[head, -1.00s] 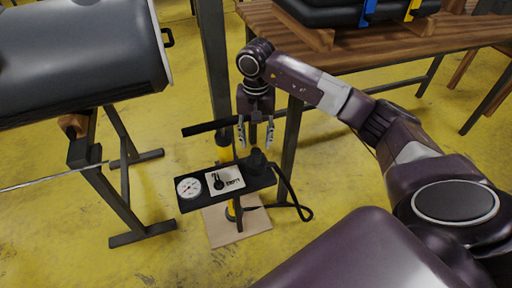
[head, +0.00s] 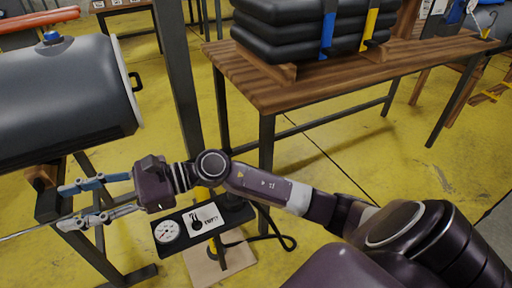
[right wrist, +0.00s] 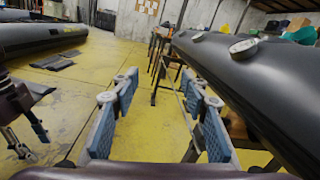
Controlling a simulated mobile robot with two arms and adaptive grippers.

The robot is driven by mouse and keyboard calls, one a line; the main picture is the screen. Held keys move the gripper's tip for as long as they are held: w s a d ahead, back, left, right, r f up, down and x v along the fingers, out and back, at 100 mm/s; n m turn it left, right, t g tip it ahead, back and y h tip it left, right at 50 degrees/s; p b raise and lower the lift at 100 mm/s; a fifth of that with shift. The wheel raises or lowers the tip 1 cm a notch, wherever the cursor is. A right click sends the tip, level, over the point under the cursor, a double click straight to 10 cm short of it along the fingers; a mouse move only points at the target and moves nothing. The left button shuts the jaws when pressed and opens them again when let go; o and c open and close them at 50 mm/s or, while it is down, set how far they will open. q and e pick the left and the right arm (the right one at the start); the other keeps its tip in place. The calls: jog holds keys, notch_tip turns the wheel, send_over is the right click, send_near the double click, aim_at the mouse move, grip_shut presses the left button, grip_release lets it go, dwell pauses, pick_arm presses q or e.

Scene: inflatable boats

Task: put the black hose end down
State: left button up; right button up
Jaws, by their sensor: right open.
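The black hose (head: 288,243) loops down from the right end of the small black gauge panel (head: 183,242). A dark stub on that end, perhaps the hose end, is partly hidden behind my right arm. My right gripper (head: 66,206) is open and empty, reaching left above the panel's left side, beside the grey boat tube. In the right wrist view its open fingers (right wrist: 160,108) have nothing between them. My left gripper (right wrist: 32,145) shows at the left of the right wrist view, its fingers apart and empty.
A grey boat tube (head: 60,100) lies on a dark trestle at the left. A wooden table (head: 290,88) bears stacked black tubes (head: 300,30) with blue and yellow straps. A dark post (head: 178,80) stands behind my right arm. Yellow floor (head: 340,150) is clear under the table.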

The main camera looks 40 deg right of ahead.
jog(key=w+d+r+m+t+h, duration=0.2)
jog(key=d+r+m+t, duration=0.15)
jog(key=m+t, duration=0.45)
jog(key=w+d+r+m+t+h, duration=0.25)
jog(key=d+m+t, duration=0.25)
jog(key=m, duration=0.7)
jog(key=d+f+m+g+h, duration=0.1)
jog(key=d+f+m+h, duration=1.15)
jog(key=m, duration=0.55)
jog(key=s+d+f+m+g+h, duration=0.1)
jog(key=s+d+f+m+g, duration=0.1)
jog(key=s+f+m+g, duration=0.5)
jog(key=s+d+f+m+g+h, duration=0.1)
jog(key=s+d+f+m, duration=0.1)
jog(key=s+f, duration=0.6)
jog(key=s+a+f+m+g+y, duration=0.1)
jog(key=s+f+m+g, duration=0.3)
jog(key=s+f, duration=0.5)
jog(key=s+a+g, duration=0.1)
jog(key=s+g, duration=0.1)
jog(key=s, duration=0.1)
jog(key=shift+s+y, duration=0.3)
